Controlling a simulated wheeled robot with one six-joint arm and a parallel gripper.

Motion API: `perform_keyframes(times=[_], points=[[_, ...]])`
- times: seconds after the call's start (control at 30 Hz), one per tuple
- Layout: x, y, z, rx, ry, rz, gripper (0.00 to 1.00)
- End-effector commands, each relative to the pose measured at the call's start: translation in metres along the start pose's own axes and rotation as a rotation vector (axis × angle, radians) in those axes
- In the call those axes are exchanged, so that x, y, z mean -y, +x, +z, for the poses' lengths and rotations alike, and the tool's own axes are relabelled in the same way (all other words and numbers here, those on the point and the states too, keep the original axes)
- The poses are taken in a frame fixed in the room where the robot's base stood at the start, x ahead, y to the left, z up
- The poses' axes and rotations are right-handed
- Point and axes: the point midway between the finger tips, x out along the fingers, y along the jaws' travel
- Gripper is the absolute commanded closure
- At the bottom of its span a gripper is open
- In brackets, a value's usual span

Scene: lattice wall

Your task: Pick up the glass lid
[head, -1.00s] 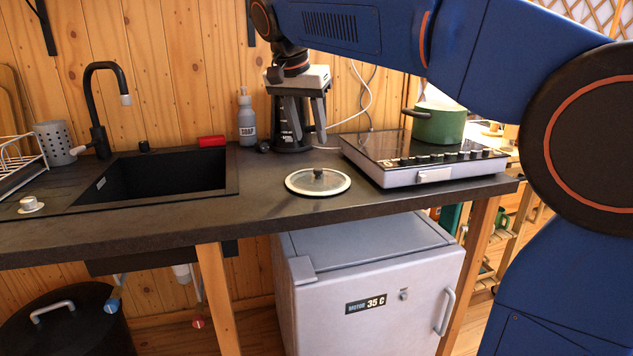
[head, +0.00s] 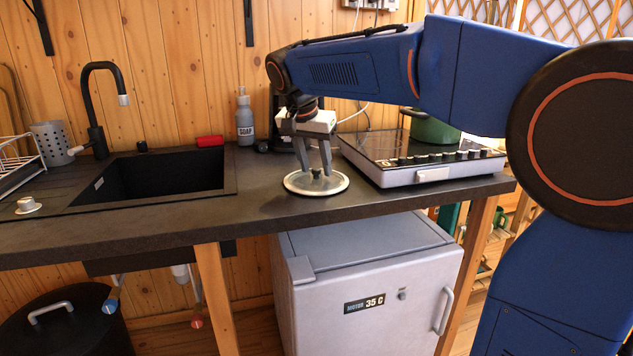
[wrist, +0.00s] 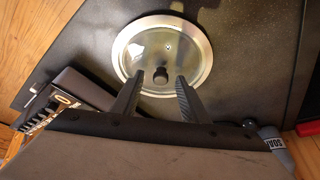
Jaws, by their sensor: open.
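The glass lid (head: 300,185) lies flat on the dark countertop, a round clear disc with a pale metal rim and a dark knob (head: 316,173) at its centre. It also shows in the wrist view (wrist: 137,50), with its knob (wrist: 160,76) just beyond the fingertips. My gripper (head: 316,172) points down over the lid with its fingers apart, one on either side of the knob in the head view. In the wrist view my gripper (wrist: 160,80) is open and empty, and the knob lies between the lines of the fingers. I cannot tell whether the fingers touch the lid.
A cooktop (head: 420,160) with a green pot (head: 432,130) stands close to the lid's right. A soap bottle (head: 245,118) and a red object (head: 210,141) are behind. The sink (head: 160,175) is to the left. The countertop (head: 262,200) left of the lid is clear.

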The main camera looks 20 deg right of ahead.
Motion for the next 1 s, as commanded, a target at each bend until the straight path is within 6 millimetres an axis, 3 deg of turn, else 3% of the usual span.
perform_keyframes(times=[0.17,0.37,0.73,1.0], points=[[0.0,0.0,0.0,0.0,0.0,0.0,0.59],[0.0,0.0,0.0,0.0,0.0,0.0,1.0],[0.0,-0.004,-0.002,0.0,0.0,0.0,1.0],[0.001,-0.043,-0.018,-0.001,0.001,-0.002,1.0]])
